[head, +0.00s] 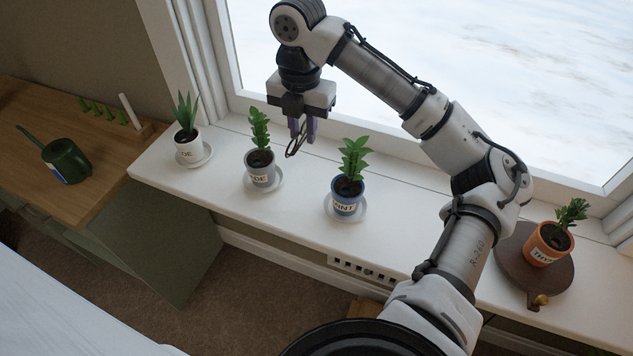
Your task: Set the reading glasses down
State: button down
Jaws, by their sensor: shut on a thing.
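My gripper (303,130) points down over the back of the white windowsill (222,197), between the grey potted plant and the blue potted plant. It is shut on the reading glasses (291,149), thin dark frames that hang tilted at the fingertips on the left side. The glasses look to be above the sill, but I cannot tell the exact gap. Part of the glasses is hidden by the fingers.
On the sill stand a white pot (188,150), a grey pot (262,172) and a blue pot (346,199), each on a saucer. An orange pot (548,244) stands on a round brown board (507,262) at right. A green watering can (66,160) sits on the wooden table (28,105).

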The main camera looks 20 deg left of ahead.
aim_at(306, 193)
notch_tip(306, 193, down, 16)
jog(key=shift+f+p, duration=0.25)
jog(key=shift+p, duration=0.75)
jog(key=c, duration=1.3)
grip_release()
jog(key=shift+o, duration=0.2)
jog(key=shift+w, duration=0.1)
